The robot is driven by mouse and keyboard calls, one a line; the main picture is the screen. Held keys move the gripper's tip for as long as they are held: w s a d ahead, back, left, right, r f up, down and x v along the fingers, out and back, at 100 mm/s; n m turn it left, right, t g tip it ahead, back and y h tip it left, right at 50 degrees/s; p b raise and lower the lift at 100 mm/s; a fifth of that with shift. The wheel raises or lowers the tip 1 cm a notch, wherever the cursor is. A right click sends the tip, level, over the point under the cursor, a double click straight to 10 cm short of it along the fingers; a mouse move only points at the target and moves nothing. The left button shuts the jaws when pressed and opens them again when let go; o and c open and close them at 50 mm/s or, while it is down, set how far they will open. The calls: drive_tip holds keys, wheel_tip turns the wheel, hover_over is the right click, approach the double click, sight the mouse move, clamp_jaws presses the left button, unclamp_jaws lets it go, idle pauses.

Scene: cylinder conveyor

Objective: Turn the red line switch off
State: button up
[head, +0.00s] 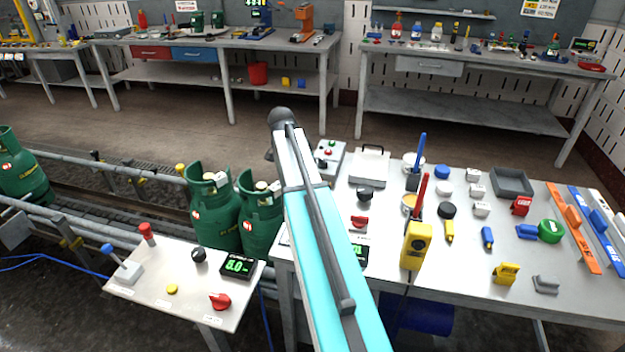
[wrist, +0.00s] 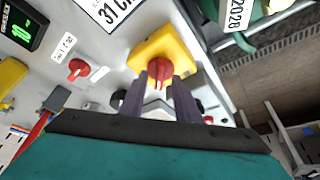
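A red rotary switch (wrist: 157,73) on a yellow square plate (wrist: 178,45) shows in the wrist view; I take it to be the red line switch. Its grip bar runs roughly up and down in that picture. My gripper (wrist: 160,80) is open, with its two dark fingers on either side of the lower part of the red knob. I cannot tell whether they touch it. In the head view my arm hides the yellow-plated switch and my gripper.
A smaller red knob (wrist: 78,69) and a green display (wrist: 22,25) lie left of the switch in the wrist view. In the head view, green gas cylinders (head: 212,212) stand left of my arm. A small panel table (head: 180,322) carries another red knob (head: 220,300).

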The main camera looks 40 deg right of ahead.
drive_tip(key=b+v, duration=0.1)
drive_tip(key=v, duration=1.1)
drive_tip(key=shift+b, duration=0.4)
drive_tip(key=shift+r, duration=0.15)
